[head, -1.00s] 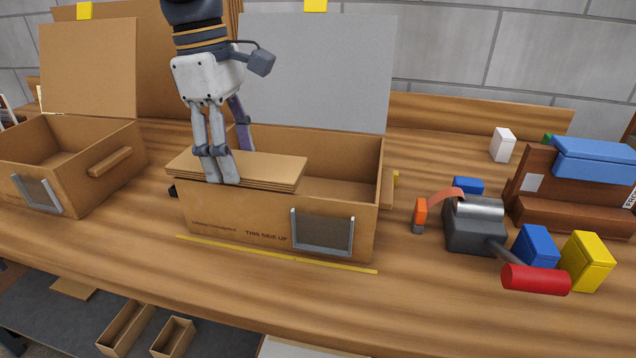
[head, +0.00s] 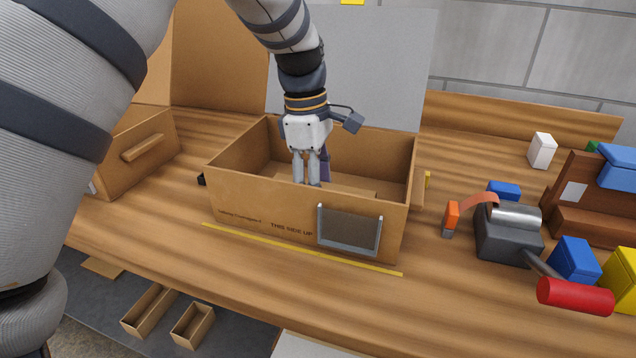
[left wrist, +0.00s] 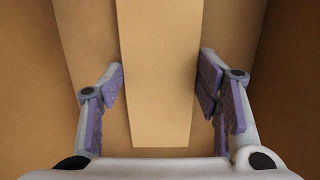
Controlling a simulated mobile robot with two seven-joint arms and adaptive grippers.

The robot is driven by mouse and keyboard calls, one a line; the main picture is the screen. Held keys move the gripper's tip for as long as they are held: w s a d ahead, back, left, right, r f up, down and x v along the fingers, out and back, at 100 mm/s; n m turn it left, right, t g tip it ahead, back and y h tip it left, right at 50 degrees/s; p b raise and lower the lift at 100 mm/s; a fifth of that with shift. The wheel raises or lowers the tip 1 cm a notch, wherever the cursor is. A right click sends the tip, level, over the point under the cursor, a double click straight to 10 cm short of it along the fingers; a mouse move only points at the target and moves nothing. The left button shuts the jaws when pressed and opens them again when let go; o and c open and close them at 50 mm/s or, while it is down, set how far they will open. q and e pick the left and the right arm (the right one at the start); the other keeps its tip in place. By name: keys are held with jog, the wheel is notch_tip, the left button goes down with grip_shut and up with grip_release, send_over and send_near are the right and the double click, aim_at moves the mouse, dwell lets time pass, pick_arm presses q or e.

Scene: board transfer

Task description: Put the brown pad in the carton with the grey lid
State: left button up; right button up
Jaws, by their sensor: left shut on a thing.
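The carton with the grey lid (head: 265,205) stands in the middle of the bench in the head view, its grey lid (head: 385,65) raised upright behind it. My left gripper (head: 307,182) reaches down inside this carton. It is shut on the brown pad (left wrist: 160,70), which shows between its purple-lined fingers in the left wrist view. In the head view only the upper part of the pad (head: 348,188) shows, below the rim; the front wall hides the rest. I cannot tell whether it touches the carton floor. My right gripper is not in view.
Another carton (head: 135,160) with a brown lid stands to the left, partly behind my arm. A yellow strip (head: 300,249) lies before the middle carton.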

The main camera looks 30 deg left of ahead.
pick_arm(q)
jog(key=shift+f, duration=0.1)
jog(key=o, duration=0.9)
jog(key=shift+o, duration=0.2)
notch_tip(320, 180, up, 12)
jog(key=a, duration=0.1)
jog(key=shift+s+a, duration=0.2)
